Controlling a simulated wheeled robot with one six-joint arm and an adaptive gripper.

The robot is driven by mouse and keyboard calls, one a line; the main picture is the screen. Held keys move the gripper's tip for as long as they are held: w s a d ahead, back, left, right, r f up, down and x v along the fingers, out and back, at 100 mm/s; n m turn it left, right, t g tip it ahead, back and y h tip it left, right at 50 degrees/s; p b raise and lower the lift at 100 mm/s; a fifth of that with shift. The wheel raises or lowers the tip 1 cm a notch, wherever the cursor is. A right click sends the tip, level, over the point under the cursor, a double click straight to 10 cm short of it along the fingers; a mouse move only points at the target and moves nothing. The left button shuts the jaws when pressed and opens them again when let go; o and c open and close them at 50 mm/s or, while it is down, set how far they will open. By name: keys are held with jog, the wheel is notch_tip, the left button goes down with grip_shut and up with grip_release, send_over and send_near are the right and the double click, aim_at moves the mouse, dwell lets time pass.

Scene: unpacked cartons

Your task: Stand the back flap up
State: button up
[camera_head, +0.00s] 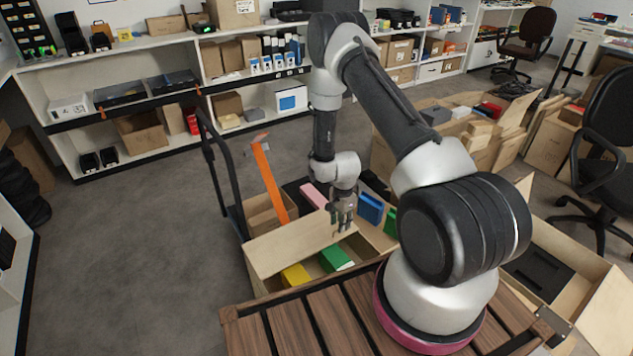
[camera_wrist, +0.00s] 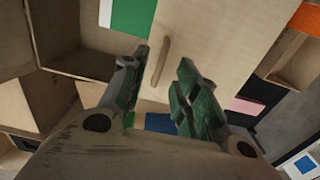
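An open carton stands against the far side of the slatted wooden table. A broad tan cardboard panel (camera_head: 290,243), which looks like its back flap, leans at a slant over the far left part. A yellow item (camera_head: 295,275) and a green item (camera_head: 336,258) lie inside. My gripper (camera_head: 342,226) points down at the panel's right end. In the wrist view its fingers (camera_wrist: 160,75) are spread with a gap between them. The panel (camera_wrist: 222,45) fills the space ahead and right, with a narrow brown strip (camera_wrist: 160,60) in line with the gap. Contact is unclear.
Behind the carton are a pink item (camera_head: 314,195), a blue item (camera_head: 370,208) and an orange strip (camera_head: 269,182). A dark cart handle (camera_head: 215,165) rises at the left. The slatted table (camera_head: 290,328) is bare in front. Another open carton (camera_head: 590,285) stands right.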

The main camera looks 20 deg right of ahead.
jog(key=shift+f, duration=1.8)
grip_shut()
